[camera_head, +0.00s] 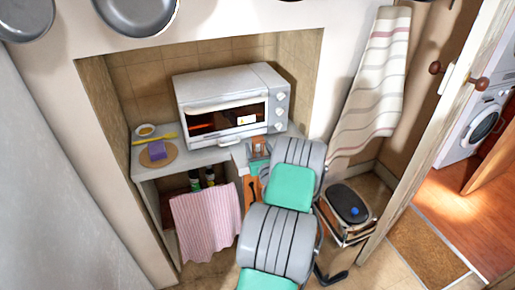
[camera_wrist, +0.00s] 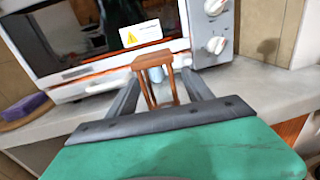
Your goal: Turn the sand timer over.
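The sand timer (camera_wrist: 153,62) has a brown wooden end plate and thin brown posts, with a pale bluish glass partly showing between them. It stands upright on the grey counter in front of the toaster oven. In the head view only its brown top (camera_head: 259,140) shows clearly; my gripper hides the lower part. My gripper (camera_wrist: 160,78) reaches toward it with one dark finger on each side. The fingers look open, with a narrow gap showing at the timer's right side. In the head view my gripper (camera_head: 258,151) is at the counter's front edge.
The white toaster oven (camera_head: 225,105) stands close behind the timer. A purple block (camera_head: 157,150) on a round board, a yellow utensil (camera_head: 155,140) and a small bowl (camera_head: 145,130) are at the left. A pink striped towel (camera_head: 207,220) hangs below the counter.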

